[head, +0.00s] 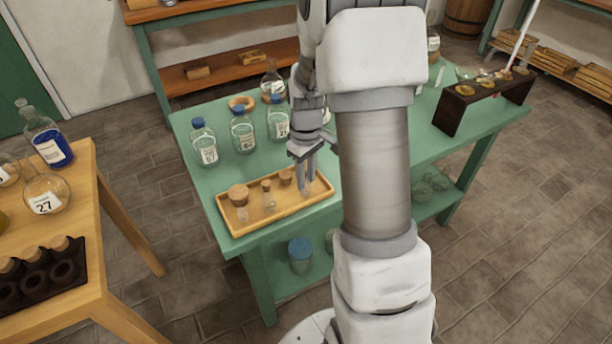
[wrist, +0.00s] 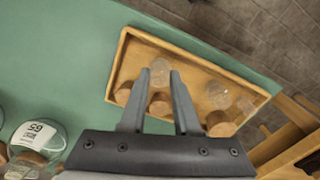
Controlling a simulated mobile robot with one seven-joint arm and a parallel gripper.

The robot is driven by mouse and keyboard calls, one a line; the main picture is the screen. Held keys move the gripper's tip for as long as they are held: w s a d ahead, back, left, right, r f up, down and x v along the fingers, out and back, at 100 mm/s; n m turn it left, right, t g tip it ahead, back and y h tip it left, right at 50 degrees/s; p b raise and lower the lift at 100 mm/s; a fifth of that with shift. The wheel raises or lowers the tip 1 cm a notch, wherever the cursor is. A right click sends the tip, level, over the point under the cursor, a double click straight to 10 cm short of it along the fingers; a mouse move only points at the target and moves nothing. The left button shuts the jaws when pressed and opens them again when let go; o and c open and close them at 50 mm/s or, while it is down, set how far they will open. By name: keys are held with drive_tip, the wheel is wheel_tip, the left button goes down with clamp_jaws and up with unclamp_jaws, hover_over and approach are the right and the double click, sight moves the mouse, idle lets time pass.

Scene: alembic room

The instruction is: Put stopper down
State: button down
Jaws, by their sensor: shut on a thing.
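The stopper (wrist: 160,70) is a clear, rounded glass piece between my fingertips in the wrist view. My gripper (head: 305,182) is shut on it, low over the right end of the wooden tray (head: 300,207). I cannot tell whether the stopper touches the tray floor. The tray also shows in the wrist view (wrist: 118,75). My fingers partly hide the stopper in the head view.
The tray lies near the front edge of the green table (head: 215,178). Blue-capped bottles (head: 204,145) stand behind it. A dark rack (head: 456,107) stands at the table's right. A wooden table (head: 115,260) with flasks is at left.

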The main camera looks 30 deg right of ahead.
drive_tip(key=c, duration=0.6)
unclamp_jaws()
drive_tip(key=shift+f, duration=0.1)
drive_tip(key=shift+c, duration=0.2)
wheel_tip(320, 180, up, 12)
drive_tip(key=p, duration=0.3)
drive_tip(key=s+a+r+m+t, duration=0.25)
drive_tip(key=s+a+r, duration=0.35)
drive_tip(key=s, duration=0.3)
drive_tip(key=s+a+r+m+t, duration=0.2)
drive_tip(key=s+a+r+t, duration=0.1)
drive_tip(key=s+a+r, duration=0.5)
wheel_tip(320, 180, up, 6)
drive_tip(key=d+p, duration=0.1)
drive_tip(key=p, duration=0.6)
drive_tip(key=shift+s+d, duration=0.25)
drive_tip(key=shift+s, duration=0.2)
